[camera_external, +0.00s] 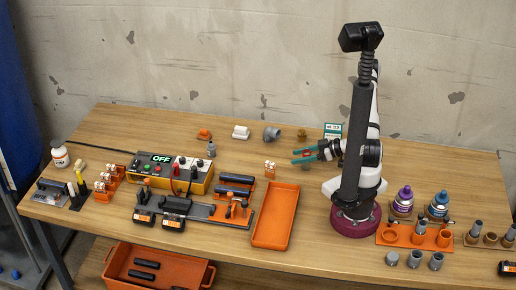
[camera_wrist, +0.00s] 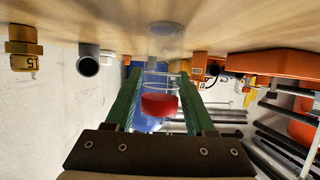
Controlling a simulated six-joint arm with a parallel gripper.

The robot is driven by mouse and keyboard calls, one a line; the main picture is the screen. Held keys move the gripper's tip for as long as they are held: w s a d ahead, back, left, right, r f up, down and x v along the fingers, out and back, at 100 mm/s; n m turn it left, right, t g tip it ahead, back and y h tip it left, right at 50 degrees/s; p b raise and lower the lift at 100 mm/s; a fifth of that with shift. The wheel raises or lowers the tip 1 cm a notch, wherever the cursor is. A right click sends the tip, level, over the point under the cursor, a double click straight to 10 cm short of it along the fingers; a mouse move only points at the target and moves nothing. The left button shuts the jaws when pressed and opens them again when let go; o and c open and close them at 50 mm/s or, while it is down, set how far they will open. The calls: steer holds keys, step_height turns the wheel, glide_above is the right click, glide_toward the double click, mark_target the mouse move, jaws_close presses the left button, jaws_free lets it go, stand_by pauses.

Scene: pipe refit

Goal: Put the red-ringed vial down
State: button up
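My gripper (camera_external: 303,156) is stretched out level to the left of my arm, low over the back of the table. Its two green fingers show in the wrist view (camera_wrist: 158,75) on either side of the red-ringed vial (camera_wrist: 160,105). The vial is clear, with a broad red band, and the fingers appear shut on it. A small red patch of the vial shows between the fingers in the external view (camera_external: 308,155). I cannot tell whether the vial touches the table.
A brass fitting (camera_external: 302,134) and grey pipe fitting (camera_external: 271,134) stand behind the gripper. A small orange-and-white piece (camera_external: 270,167) is to its left. An empty orange tray (camera_external: 276,216) lies in front. A power box (camera_external: 172,172) reads OFF.

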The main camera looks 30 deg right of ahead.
steer(key=shift+o, duration=0.8)
steer(key=shift+d+r, duration=0.1)
steer(key=shift+r, duration=0.15)
steer(key=v, duration=1.2)
